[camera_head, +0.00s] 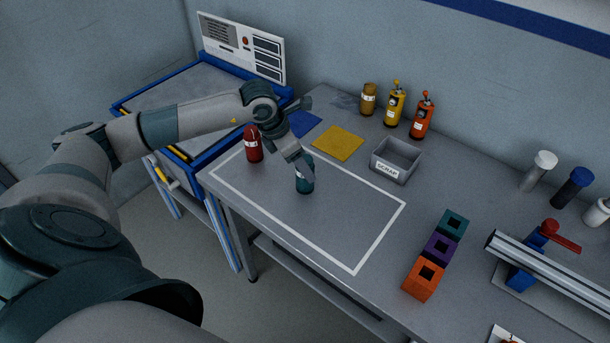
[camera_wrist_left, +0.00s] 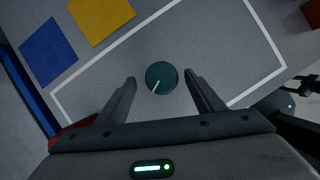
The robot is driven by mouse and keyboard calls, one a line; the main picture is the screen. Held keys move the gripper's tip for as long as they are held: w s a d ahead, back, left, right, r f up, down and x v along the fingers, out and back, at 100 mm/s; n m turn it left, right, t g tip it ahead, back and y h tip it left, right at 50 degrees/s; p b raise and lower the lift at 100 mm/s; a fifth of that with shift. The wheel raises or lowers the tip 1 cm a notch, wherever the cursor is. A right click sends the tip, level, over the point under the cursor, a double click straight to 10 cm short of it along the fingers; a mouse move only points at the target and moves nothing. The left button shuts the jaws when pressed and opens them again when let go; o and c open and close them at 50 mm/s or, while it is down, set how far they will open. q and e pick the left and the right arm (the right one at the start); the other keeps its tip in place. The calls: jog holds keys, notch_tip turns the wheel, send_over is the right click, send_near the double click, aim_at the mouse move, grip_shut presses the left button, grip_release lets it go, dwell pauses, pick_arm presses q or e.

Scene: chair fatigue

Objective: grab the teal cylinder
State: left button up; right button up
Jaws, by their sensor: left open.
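The teal cylinder (camera_head: 304,178) stands upright on the grey table inside the white outline, partly hidden behind my left gripper in the head view. In the left wrist view its round top (camera_wrist_left: 161,78) lies between the two fingers, with a gap on each side. My left gripper (camera_head: 305,172) is open and points down over the cylinder; its fingers (camera_wrist_left: 160,88) also show in the wrist view, not touching the cylinder. My right gripper is not in view.
A red bottle (camera_head: 254,145) stands close to the left of my gripper. A yellow square (camera_head: 337,142) and a blue square (camera_head: 301,123) lie behind.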

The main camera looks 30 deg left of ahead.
pick_arm(q)
jog(key=p+x, duration=0.1)
jog(key=x, duration=0.2)
jog(key=shift+s+d+f+p, duration=0.1)
jog(key=shift+s+p, duration=0.1)
jog(key=shift+p, duration=0.15)
jog(key=shift+w+f, duration=0.1)
jog(key=shift+f, duration=0.3)
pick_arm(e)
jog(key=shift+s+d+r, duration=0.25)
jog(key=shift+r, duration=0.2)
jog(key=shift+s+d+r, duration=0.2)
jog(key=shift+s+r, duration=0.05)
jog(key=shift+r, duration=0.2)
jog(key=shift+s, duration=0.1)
pick_arm(q)
jog(key=shift+w, duration=0.1)
jog(key=c, duration=1.4)
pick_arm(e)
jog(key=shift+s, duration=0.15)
